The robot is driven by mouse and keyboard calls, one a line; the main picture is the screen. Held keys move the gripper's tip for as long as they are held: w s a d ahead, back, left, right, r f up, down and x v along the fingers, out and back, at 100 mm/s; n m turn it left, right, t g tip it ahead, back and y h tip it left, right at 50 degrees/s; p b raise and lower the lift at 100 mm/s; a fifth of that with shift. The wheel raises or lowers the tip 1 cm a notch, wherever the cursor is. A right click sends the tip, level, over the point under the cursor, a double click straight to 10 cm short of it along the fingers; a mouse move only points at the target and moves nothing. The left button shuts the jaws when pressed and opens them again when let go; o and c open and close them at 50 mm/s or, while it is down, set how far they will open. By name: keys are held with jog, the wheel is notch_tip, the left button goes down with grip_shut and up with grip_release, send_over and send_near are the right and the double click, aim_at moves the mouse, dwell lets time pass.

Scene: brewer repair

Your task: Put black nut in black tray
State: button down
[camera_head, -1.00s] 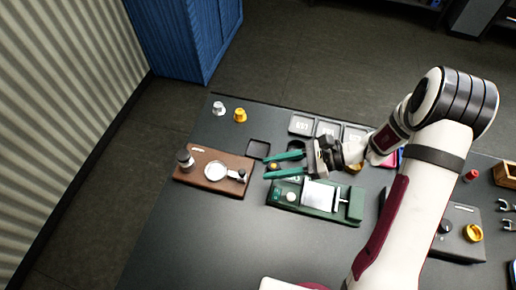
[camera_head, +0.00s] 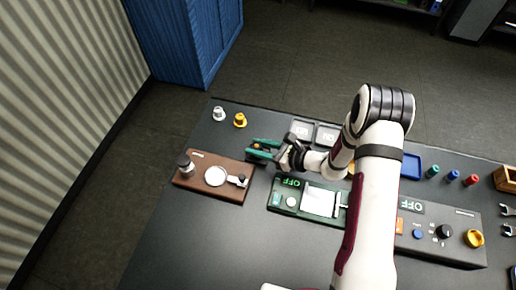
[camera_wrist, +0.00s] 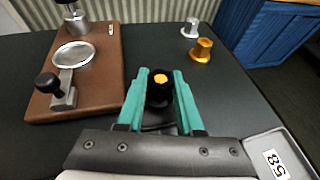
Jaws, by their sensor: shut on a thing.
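My gripper (camera_head: 262,150) has green fingers and is shut on the black nut (camera_wrist: 158,96), a dark round piece with an orange centre. The nut sits between the fingertips in the wrist view, and the fingers (camera_wrist: 160,88) touch it from both sides. In the head view the gripper is over the spot where the black tray lay earlier, just right of the brown board's upper corner. The black tray is largely hidden by the gripper there, and I cannot make it out clearly in the wrist view. The height of the nut above the table is hard to judge.
A brown board (camera_head: 207,188) with a portafilter-like part lies left of my gripper. A silver piece (camera_head: 218,114) and a gold piece (camera_head: 240,120) stand behind. Grey labelled trays (camera_head: 302,130) lie to the right, and a green machine (camera_head: 283,207) is in front.

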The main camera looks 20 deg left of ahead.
jog(key=shift+f, duration=0.7)
jog(key=shift+f, duration=0.25)
jog(key=c, duration=0.6)
grip_release()
jog(key=shift+o, duration=0.2)
jog(key=shift+r, duration=0.25)
jog(key=v, duration=1.2)
jog(key=s+a+r+n+g+h, duration=0.1)
jog(key=s+r+n+g+h, duration=0.3)
jog(key=s+r+n, duration=0.7)
jog(key=s+d+r+n+h, duration=0.2)
jog(key=s+d+r+h, duration=0.1)
jog(key=s, duration=0.3)
jog(key=s+d+r+n+h, duration=0.2)
jog(key=s+d+r+h, duration=0.1)
jog(key=s+d, duration=0.3)
jog(key=shift+s+d+h, duration=0.25)
jog(key=shift+s+h, duration=0.35)
jog(key=shift+s, duration=0.1)
